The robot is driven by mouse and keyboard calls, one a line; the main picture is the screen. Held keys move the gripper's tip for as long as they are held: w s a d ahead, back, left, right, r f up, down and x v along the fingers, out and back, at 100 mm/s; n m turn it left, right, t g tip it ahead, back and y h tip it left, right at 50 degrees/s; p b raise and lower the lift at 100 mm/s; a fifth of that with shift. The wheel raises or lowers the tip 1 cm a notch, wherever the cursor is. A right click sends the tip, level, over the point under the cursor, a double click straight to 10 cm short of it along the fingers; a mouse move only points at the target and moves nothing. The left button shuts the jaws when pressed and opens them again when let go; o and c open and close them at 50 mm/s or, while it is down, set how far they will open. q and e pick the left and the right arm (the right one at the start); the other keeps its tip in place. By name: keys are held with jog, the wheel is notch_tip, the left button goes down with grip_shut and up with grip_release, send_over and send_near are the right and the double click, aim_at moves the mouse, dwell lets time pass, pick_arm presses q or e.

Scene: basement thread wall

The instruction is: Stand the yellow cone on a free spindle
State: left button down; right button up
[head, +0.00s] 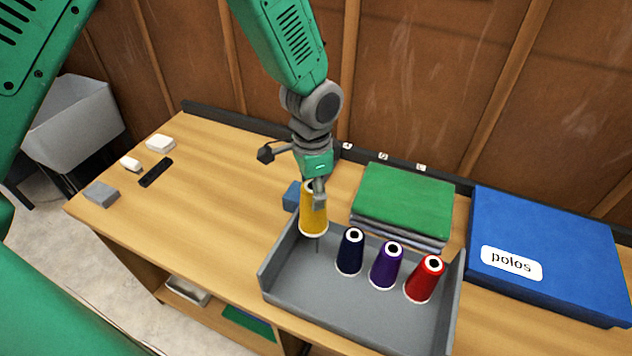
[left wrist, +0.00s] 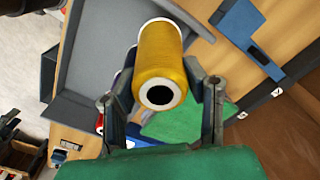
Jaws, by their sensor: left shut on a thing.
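The yellow cone (head: 313,222) is upright at the left end of the grey tray (head: 290,283). My left gripper (head: 318,196) is shut on its upper part; the left wrist view shows the fingers on either side of the cone (left wrist: 160,62). A thin spindle (head: 317,246) shows just below the cone's base. I cannot tell whether its tip is inside the cone. A navy cone (head: 350,253), a purple cone (head: 387,268) and a red cone (head: 424,281) stand in a row to the right. My right gripper is not in view.
Folded green cloth (head: 405,200) lies behind the tray, and a blue polos box (head: 545,250) is at the right. A small blue block (head: 292,196) sits behind the tray's left corner. The table's left part is mostly clear.

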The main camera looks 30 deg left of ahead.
aim_at(321, 223)
pick_arm(q)
jog(key=d+f+b, duration=0.2)
jog(key=f+b, duration=0.1)
jog(key=shift+w+d+f+b, duration=0.1)
jog(key=shift+d+f+b, duration=0.05)
jog(key=shift+f+b, duration=0.15)
jog(key=f+b, duration=0.2)
jog(key=a+f+b, duration=0.1)
jog(key=f+b, duration=0.1)
jog(key=f, duration=0.1)
jog(key=shift+a+f+b, duration=0.15)
jog(key=shift+f+b, duration=0.1)
jog(key=shift+b, duration=0.15)
jog(key=shift+d+f, duration=0.3)
jog(key=shift+d, duration=0.2)
jog(key=shift+a, duration=0.45)
jog(key=shift+a+f, duration=0.1)
jog(key=shift+f, duration=0.25)
jog(key=shift+a, duration=0.1)
jog(key=c, duration=0.8)
grip_release()
jog(key=shift+c, duration=0.2)
jog(key=shift+d, duration=0.2)
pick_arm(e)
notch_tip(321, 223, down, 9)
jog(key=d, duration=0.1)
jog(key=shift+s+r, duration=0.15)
